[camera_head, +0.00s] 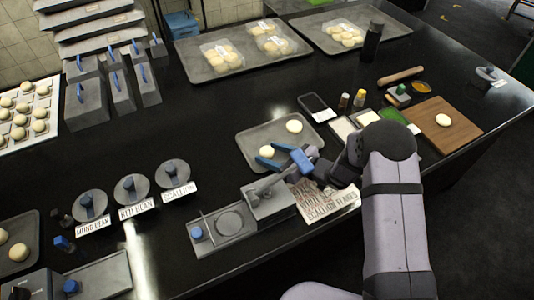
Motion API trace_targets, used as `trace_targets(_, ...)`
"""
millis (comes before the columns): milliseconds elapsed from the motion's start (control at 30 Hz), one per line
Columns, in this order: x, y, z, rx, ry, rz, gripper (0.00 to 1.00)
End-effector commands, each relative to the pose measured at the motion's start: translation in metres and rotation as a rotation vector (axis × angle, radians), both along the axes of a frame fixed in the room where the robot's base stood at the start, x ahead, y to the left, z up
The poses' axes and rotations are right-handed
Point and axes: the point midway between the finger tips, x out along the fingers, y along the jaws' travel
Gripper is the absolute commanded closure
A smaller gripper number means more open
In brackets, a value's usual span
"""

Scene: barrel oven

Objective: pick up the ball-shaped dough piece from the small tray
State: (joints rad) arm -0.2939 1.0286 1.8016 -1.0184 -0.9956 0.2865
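The small grey tray (252,136) lies on the black counter near the middle of the view. Two pale, round dough pieces rest on it. One dough piece (294,126) is near the tray's right side, clear of the gripper. The other dough piece (266,151) is nearer the front. My gripper (265,153) has blue fingers spread apart, with their tips on either side of this front dough piece. I cannot tell how high the fingers are above the tray or whether they touch the dough.
A grey device (240,220) and a printed sheet (325,200) lie in front of the tray. Labelled round lids (131,186) stand to the left. A phone-like slab (316,106), bottles and a wooden board (440,127) are to the right. Large trays (190,60) of dough lie behind.

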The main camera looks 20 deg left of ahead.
Motion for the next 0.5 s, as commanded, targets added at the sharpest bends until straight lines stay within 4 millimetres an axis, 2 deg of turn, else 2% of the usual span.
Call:
trace_targets(33,-0.0001,-0.0001,0.0002,0.0,0.0,0.0,0.62)
trace_targets(133,0.0,-0.0003,0.0002,0.0,0.0,0.0,0.85)
trace_targets(500,0.0001,-0.0002,0.0015,0.001,-0.001,0.0,0.85)
